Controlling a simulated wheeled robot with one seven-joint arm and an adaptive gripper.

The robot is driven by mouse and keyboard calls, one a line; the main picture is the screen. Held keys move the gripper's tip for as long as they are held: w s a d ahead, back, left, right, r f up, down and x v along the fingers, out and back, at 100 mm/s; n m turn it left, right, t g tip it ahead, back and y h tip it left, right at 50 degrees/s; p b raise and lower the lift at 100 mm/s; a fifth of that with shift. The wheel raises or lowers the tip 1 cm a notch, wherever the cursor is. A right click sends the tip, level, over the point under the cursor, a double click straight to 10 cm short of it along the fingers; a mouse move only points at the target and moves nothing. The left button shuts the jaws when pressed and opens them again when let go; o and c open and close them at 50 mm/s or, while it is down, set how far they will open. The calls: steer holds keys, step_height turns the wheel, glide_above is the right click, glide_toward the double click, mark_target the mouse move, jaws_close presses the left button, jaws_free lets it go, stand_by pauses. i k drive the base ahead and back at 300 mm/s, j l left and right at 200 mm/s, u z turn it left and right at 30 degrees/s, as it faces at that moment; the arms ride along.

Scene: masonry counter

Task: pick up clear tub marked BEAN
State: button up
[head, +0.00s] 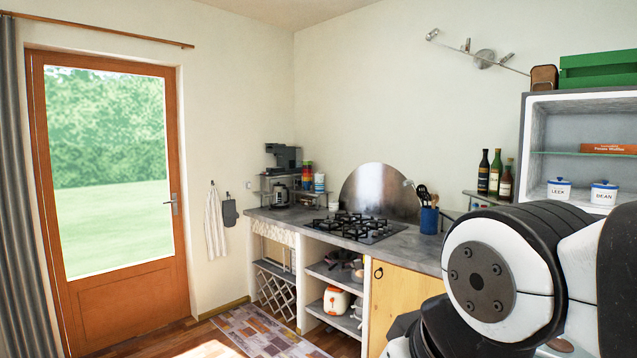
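A small tub marked BEAN (604,193) stands upright on the lower shelf of the open wall cabinet at the right. It looks white with a blue lid, not clear. A matching tub marked LEEK (559,189) stands to its left, a small gap apart. My arm fills the lower right of the head view, below and in front of the cabinet. My gripper's fingers do not show in this view.
The wall cabinet (527,155) has a glass shelf with an orange box (607,148) above the tubs. Several bottles (494,172) stand on a small shelf to its left. Below are a utensil pot (429,220), a hob (354,227) and the grey counter (284,215).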

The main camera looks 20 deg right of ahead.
mark_target(603, 195)
steer(key=i+j+z, duration=0.15)
steer(key=i, duration=0.3)
steer(key=i+j+z, duration=0.15)
steer(key=i, duration=0.3)
steer(key=i+j+z, duration=0.1)
steer(key=i, duration=0.35)
steer(key=i+l+z, duration=0.1)
steer(key=i+z, duration=0.15)
steer(key=z, duration=0.2)
steer(key=i+z, duration=0.3)
steer(key=z, duration=0.15)
steer(key=i+z, duration=0.25)
steer(key=z, duration=0.2)
steer(key=i+j+z, duration=0.2)
steer(key=z, duration=0.25)
steer(key=i+j, duration=0.05)
